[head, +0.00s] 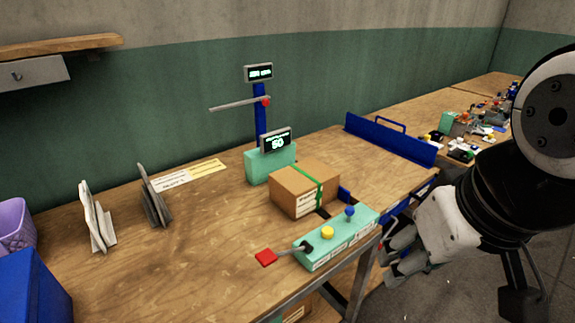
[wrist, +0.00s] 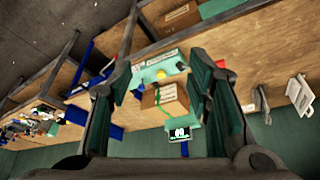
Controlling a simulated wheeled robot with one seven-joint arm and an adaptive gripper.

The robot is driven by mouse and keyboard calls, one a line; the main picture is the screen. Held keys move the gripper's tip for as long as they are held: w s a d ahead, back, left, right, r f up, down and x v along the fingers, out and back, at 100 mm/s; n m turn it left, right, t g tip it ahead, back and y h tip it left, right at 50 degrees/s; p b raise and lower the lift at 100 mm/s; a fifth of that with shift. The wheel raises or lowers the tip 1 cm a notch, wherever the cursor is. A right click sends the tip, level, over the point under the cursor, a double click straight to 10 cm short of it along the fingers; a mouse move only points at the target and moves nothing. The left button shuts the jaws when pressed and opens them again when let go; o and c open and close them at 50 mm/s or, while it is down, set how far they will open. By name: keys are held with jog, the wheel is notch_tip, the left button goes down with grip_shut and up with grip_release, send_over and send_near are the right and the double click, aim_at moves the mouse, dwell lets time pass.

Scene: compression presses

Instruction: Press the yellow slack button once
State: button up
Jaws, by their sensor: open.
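The yellow button (head: 327,232) is a round cap on top of a pale green control box (head: 337,252) at the table's front edge. In the wrist view the yellow button (wrist: 161,74) shows between the finger pads, some distance beyond them. My gripper (head: 391,262) is open and empty, to the right of the control box and off the table's front edge, apart from the button. In the wrist view my gripper (wrist: 160,68) has its two dark green pads spread wide. The labels on the box are too small to read.
A blue knob (head: 350,212) and a red-ended lever (head: 265,257) flank the yellow button. A strapped cardboard box (head: 300,192) sits just behind. A blue rail (head: 388,138) stands farther right.

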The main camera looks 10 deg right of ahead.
grip_shut()
dwell(1.1)
